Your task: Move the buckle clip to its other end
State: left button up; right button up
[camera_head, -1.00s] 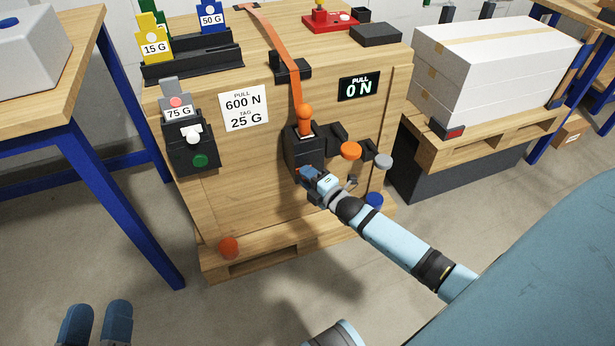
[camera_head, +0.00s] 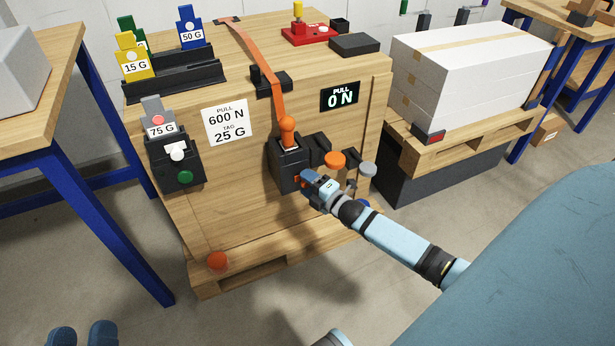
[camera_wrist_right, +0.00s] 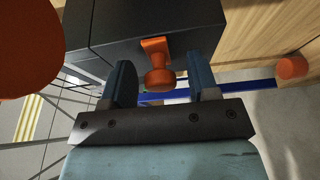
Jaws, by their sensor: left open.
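In the right wrist view, an orange clip with a round head (camera_wrist_right: 158,78) sticks out of the black housing (camera_wrist_right: 140,25). My right gripper (camera_head: 308,178) is at the housing's lower front. Its two blue fingers (camera_wrist_right: 163,82) stand apart on either side of the clip, with gaps showing. My left gripper (camera_head: 88,336) is at the bottom left edge, fingers apart and empty, mostly cut off.
An orange knob (camera_head: 335,160) and a grey knob (camera_head: 368,169) stick out right of the housing. A 75 G tag holder (camera_head: 176,160) with a green button is on the left.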

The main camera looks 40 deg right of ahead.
pick_arm(q)
jog(key=shift+r, duration=0.1)
pick_arm(e)
jog(key=shift+s, duration=0.25)
pick_arm(q)
jog(key=f+p, duration=0.1)
jog(key=a+f+g+y+p, duration=0.1)
jog(key=f+y+p, duration=0.1)
jog(key=shift+w+a+p, duration=0.15)
jog(key=shift+a+p, duration=0.15)
jog(key=shift+p, duration=0.05)
pick_arm(e)
jog(key=s+d, duration=0.2)
jog(key=s, duration=1.1)
jog(key=shift+s+d, duration=0.1)
